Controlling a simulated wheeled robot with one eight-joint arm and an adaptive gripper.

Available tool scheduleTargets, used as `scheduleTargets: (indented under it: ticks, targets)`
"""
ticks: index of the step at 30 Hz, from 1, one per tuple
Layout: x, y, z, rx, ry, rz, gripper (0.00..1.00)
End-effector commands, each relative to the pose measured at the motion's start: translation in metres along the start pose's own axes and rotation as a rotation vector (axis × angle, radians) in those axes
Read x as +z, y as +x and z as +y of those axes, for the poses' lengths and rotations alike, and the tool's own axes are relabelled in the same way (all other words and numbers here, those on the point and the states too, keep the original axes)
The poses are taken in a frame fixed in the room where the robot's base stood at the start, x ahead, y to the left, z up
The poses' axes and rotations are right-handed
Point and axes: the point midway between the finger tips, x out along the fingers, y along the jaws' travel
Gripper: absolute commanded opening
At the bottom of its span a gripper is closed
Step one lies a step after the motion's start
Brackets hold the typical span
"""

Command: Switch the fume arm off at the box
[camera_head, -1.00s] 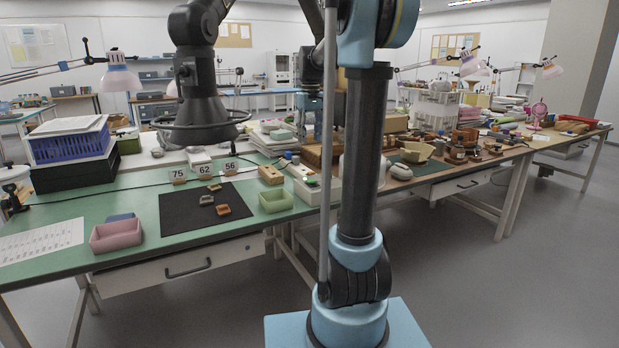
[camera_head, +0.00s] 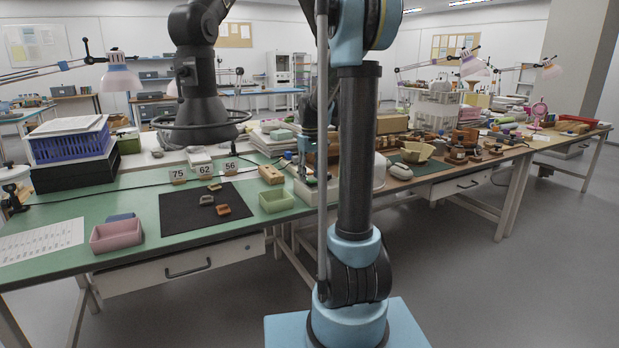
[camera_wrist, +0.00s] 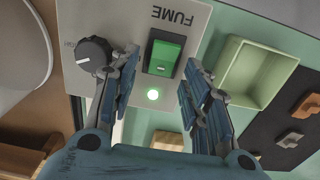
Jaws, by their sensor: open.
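The fume box (camera_wrist: 205,18) is a pale grey box marked FUME in the wrist view. My gripper (camera_wrist: 160,72) is open and empty. Its fingers show on either side of the switch and lamp, the left one close beside the knob; contact is unclear. In the head view the box (camera_head: 306,190) stands on the green bench, partly behind my arm. The black fume arm (camera_head: 196,112) hangs over the bench at left.
A pale green tray (camera_wrist: 234,70) lies right of the box, beside a black mat (camera_wrist: 268,138) with sherds. A wooden block (camera_wrist: 168,140) is near the box. In the head view a pink tray (camera_head: 117,236) and number cards (camera_head: 204,172) are farther left.

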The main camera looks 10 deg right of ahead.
Motion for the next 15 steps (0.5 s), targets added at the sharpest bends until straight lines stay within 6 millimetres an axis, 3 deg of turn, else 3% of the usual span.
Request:
scheduleTargets:
  ticks: [12, 15]
  targets:
    - [0.0003, 0.0063, 0.0, 0.0, 0.0, 0.0, 0.43]
    - [0.0003, 0.0062, 0.0, 0.0, 0.0, 0.0, 0.21]
